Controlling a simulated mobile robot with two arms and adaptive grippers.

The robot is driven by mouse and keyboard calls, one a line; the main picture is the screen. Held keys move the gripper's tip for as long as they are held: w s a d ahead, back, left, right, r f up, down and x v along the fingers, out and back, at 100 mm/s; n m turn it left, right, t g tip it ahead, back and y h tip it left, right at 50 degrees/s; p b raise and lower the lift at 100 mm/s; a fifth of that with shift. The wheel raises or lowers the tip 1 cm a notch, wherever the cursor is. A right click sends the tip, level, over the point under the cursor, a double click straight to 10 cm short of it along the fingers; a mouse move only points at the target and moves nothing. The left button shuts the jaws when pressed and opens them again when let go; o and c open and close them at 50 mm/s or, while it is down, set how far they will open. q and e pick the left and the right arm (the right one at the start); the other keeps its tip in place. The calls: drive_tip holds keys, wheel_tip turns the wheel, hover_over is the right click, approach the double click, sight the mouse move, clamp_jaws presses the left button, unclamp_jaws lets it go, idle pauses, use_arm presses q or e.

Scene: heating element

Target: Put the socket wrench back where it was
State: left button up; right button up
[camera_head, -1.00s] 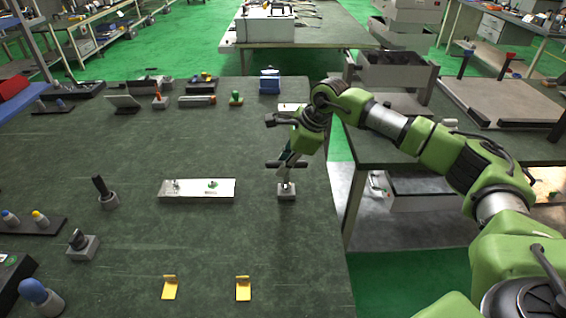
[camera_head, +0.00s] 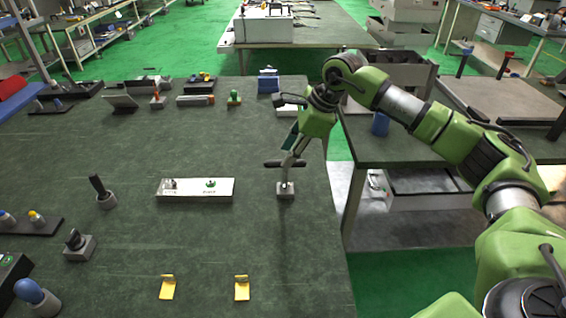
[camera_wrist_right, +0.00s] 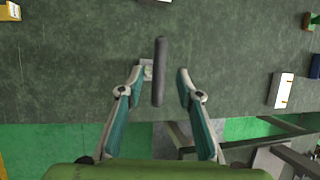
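The socket wrench (camera_head: 274,164) has a dark bar handle and stands upright in a small grey block (camera_head: 286,195) near the right edge of the green table. In the right wrist view its dark handle (camera_wrist_right: 160,72) lies between my two fingertips, with a gap on each side. My right gripper (camera_head: 289,160) is open just above and around the handle, tilted down from the upper right. It also shows open in the right wrist view (camera_wrist_right: 160,76). The grey block is partly hidden behind the handle there. My left gripper is not in view.
A white plate (camera_head: 197,196) with small fittings lies left of the wrench. A dark upright tool (camera_head: 97,187) stands farther left. Two yellow brackets (camera_head: 241,290) are at the front. A blue block (camera_head: 268,85) is at the back. The table between is clear.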

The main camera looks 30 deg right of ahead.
drive_tip(key=v, duration=0.6)
drive_tip(key=shift+s+r+b, duration=0.2)
drive_tip(key=shift+r+b, duration=0.1)
drive_tip(key=shift+r, duration=0.05)
